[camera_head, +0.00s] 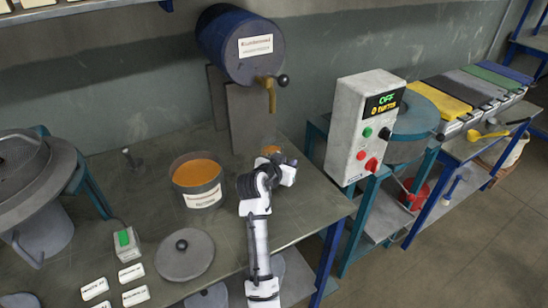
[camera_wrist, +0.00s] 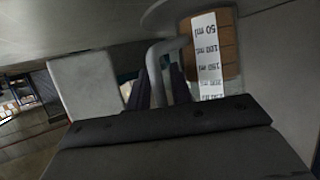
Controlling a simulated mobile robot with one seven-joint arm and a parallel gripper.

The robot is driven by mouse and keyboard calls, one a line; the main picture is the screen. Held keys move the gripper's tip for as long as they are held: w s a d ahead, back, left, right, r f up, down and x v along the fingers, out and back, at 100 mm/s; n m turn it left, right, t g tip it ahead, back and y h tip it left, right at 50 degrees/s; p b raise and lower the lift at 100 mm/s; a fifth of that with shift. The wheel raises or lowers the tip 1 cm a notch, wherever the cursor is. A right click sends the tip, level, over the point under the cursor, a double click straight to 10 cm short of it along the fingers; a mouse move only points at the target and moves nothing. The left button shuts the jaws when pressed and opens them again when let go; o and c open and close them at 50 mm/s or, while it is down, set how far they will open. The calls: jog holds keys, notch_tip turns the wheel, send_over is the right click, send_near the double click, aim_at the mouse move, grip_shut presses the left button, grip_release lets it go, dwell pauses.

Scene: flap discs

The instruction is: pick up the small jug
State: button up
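The small jug shows in the wrist view (camera_wrist: 229,50) with orange-brown contents and a white scale strip marked in ml. Its grey curved handle is on the left side. My gripper (camera_wrist: 162,88) has its two dark fingers close on either side of the handle, and they appear shut on it. In the head view a bit of the jug's orange contents (camera_head: 270,150) shows beside my gripper (camera_head: 290,164), below the tap of the blue drum. The rest of the jug is hidden by my arm there. I cannot tell whether it touches the table.
A blue drum (camera_head: 235,45) with a brass tap stands on a grey support. A larger pot of orange liquid (camera_head: 198,182) is left of my arm. A round lid (camera_head: 184,254) lies on the table (camera_head: 140,200). A control box (camera_head: 352,135) reading OFF stands right.

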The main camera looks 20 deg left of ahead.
grip_shut()
notch_tip(320, 180, up, 10)
jog(key=b, duration=0.2)
dwell(0.4)
dwell(0.5)
